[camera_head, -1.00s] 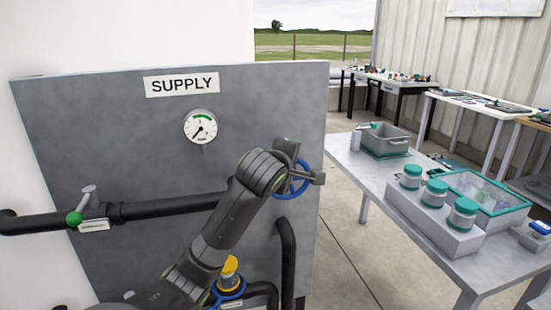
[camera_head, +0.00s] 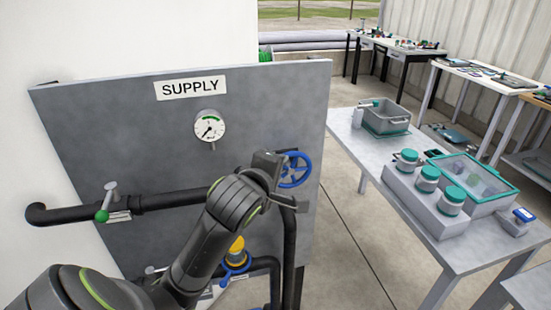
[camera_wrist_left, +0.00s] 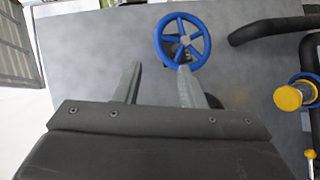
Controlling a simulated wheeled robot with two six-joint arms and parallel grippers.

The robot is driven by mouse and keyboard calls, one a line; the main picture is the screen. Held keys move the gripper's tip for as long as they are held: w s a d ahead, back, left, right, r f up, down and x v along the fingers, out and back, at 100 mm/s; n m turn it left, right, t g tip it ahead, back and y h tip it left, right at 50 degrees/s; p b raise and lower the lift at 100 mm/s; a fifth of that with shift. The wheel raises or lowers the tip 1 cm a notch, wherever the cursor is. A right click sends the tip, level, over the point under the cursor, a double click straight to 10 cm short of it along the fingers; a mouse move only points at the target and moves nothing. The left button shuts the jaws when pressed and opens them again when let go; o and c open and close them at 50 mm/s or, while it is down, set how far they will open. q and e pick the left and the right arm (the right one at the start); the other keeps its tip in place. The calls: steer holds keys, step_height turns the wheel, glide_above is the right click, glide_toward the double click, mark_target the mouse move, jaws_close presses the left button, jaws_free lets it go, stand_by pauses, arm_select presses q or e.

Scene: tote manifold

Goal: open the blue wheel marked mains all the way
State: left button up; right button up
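A blue spoked handwheel (camera_head: 295,170) stands at the right side of the grey supply panel; it also shows in the left wrist view (camera_wrist_left: 205,42). No mains marking is readable on it. My left gripper (camera_head: 289,180) is at the lower left of this wheel, in front of the panel. In the left wrist view its two fingers (camera_wrist_left: 157,85) are spread apart with nothing between them. The right-hand finger overlaps the wheel's lower rim in that view; I cannot tell whether it touches. My right gripper is not in view.
A second blue wheel with a yellow cap (camera_head: 237,250) sits low on the panel. A green-tipped lever (camera_head: 103,214) is on the pipe at left. A gauge (camera_head: 210,127) is under the SUPPLY sign (camera_head: 191,88). A table (camera_head: 385,190) with jars and bins stands to the right.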

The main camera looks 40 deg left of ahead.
arm_select(q)
steer(key=shift+s+d+r+p, duration=0.1)
steer(key=shift+s+r+p, duration=0.1)
steer(key=shift+s+p, duration=0.2)
steer(key=shift+f, duration=0.1)
stand_by(0.3)
